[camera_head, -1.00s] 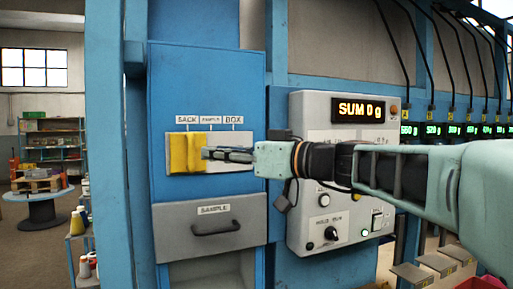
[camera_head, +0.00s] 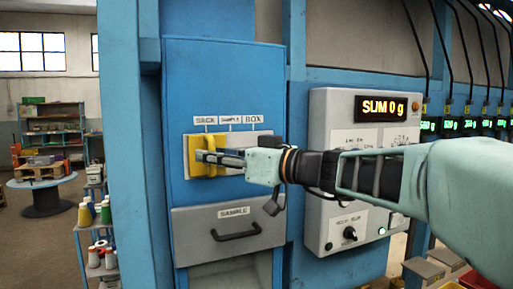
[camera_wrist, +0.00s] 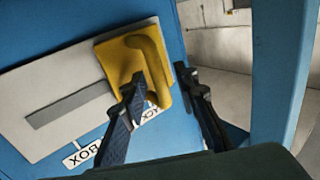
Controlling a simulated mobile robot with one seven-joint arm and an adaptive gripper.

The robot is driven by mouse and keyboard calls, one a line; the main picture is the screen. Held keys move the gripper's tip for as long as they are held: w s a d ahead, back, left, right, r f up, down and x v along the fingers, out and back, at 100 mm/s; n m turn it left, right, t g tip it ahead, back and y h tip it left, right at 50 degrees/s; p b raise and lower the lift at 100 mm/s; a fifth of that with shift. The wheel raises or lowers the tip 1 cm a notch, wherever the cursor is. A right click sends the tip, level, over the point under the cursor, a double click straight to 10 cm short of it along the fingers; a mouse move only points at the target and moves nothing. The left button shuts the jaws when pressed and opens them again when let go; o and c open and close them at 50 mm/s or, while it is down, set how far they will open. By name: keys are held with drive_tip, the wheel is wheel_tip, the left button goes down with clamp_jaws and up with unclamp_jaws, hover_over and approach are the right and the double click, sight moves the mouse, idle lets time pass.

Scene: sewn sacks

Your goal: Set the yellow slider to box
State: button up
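The yellow slider (camera_head: 195,146) sits at the left end of its pale plate (camera_head: 262,138), under the SACK label (camera_head: 205,120). The SAMPLE and BOX (camera_head: 251,119) labels are to its right. My gripper (camera_head: 202,157) is in front of the slider, pointing left, and covers part of it. In the wrist view the yellow slider (camera_wrist: 115,62) has a raised curved handle (camera_wrist: 151,55). My gripper (camera_wrist: 163,82) is open there, one finger on each side of the handle's lower end. I cannot tell whether either finger touches it. The plate's slot (camera_wrist: 70,105) is bare beside the slider.
Below is a grey drawer (camera_head: 222,222) with a black handle. To the right is a grey control box (camera_head: 345,225) with a display reading SUM 0 g. A blue post (camera_head: 128,150) stands left of the panel.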

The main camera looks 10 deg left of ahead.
drive_tip(key=shift+w+a, duration=0.15)
drive_tip(key=shift+a, duration=0.15)
drive_tip(key=shift+c, duration=0.5)
clamp_jaws()
